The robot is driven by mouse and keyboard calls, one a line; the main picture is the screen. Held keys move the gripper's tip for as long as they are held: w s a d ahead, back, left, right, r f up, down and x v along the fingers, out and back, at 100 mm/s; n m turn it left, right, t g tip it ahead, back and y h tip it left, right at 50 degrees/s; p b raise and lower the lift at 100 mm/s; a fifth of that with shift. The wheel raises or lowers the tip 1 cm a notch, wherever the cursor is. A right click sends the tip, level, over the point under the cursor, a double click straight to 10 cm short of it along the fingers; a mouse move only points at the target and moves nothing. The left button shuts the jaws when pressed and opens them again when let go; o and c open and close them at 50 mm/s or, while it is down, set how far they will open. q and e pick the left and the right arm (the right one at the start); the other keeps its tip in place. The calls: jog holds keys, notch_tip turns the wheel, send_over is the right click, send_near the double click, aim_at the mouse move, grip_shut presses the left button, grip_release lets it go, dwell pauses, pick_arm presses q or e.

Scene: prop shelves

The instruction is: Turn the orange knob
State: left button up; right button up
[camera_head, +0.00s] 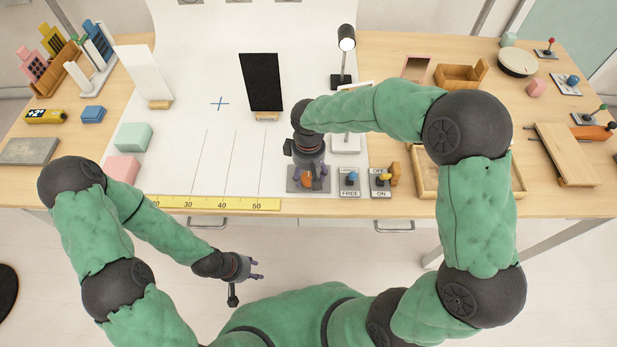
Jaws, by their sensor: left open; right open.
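The orange knob (307,182) sits on a dark grey plate (293,187) at the front edge of the table, partly hidden under my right gripper. My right gripper (311,178) points down over the knob, with its purple fingertips open on either side of it. I cannot tell whether the fingers touch the knob. My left gripper (257,270) is open and empty, in front of the table and below its front edge, well away from the knob.
Two switch panels, one with a blue lever (350,180) and one with a yellow lever (381,180), stand just right of the knob. A yellow ruler (215,203) lies along the front edge. A black board (261,82) and a lamp (346,45) stand behind. A wooden tray (427,187) is at right.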

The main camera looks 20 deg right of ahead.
jog(key=shift+f, duration=0.75)
jog(key=c, duration=1.1)
jog(key=shift+m, duration=0.8)
jog(key=shift+c, duration=0.2)
jog(key=o, duration=1.1)
jog(key=shift+o, duration=0.2)
jog(key=shift+r, duration=0.1)
